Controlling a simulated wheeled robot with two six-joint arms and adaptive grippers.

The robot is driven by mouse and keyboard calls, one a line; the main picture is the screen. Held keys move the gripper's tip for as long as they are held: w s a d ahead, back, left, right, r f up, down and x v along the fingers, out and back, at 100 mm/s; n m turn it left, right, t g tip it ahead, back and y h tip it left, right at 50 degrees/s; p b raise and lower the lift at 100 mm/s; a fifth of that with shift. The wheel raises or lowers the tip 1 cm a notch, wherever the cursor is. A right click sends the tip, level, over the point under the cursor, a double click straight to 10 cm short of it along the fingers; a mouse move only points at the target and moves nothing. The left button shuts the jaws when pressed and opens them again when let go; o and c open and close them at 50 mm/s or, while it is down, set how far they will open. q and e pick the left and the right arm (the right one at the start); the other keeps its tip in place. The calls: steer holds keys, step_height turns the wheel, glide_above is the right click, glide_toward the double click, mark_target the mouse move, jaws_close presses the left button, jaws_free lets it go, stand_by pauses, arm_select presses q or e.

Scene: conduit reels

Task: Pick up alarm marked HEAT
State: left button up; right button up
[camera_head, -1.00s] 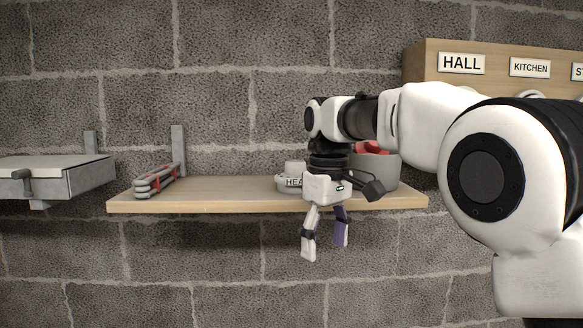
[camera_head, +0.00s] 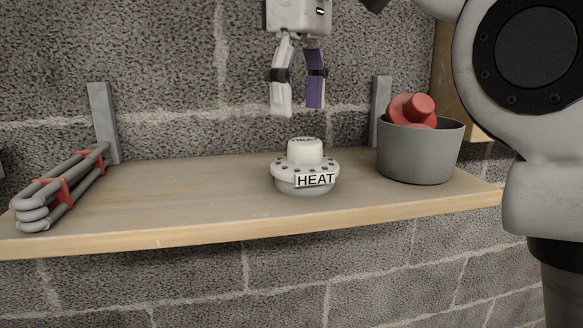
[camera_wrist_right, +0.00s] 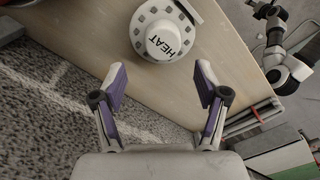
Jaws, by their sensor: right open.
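The alarm marked HEAT (camera_head: 305,172) is a white round body with a raised cap and dark slots around its rim. It stands upright on the wooden shelf (camera_head: 220,205), its label facing the front. My right gripper (camera_head: 298,110) is open and empty, fingers pointing down, above the alarm and apart from it. In the right wrist view the alarm (camera_wrist_right: 165,35) shows at the top, beyond the open fingertips (camera_wrist_right: 162,75), with HEAT also printed on its cap. My left gripper is not in the head view; a white arm shows at the top right of the wrist view.
A grey pot (camera_head: 420,152) holding red parts (camera_head: 412,108) stands right of the alarm. A bundle of grey conduit with red clips (camera_head: 62,190) lies at the shelf's left end. Metal brackets (camera_head: 103,122) rise at the back. The shelf between bundle and alarm is clear.

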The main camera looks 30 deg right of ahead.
mark_target(305, 140)
steer(key=shift+s+f, duration=0.9)
steer(key=shift+s, duration=0.25)
steer(key=f, duration=0.2)
steer(key=w+f, duration=0.1)
steer(key=f, duration=0.1)
steer(key=shift+w+d, duration=0.1)
steer(key=shift+w, duration=0.1)
steer(key=shift+w+f, duration=0.2)
steer(key=shift+s+r, duration=0.15)
steer(key=shift+s, duration=0.1)
steer(key=shift+c, duration=1.3)
steer(key=shift+s, duration=0.25)
steer(key=c, duration=1)
steer(key=shift+w, duration=0.1)
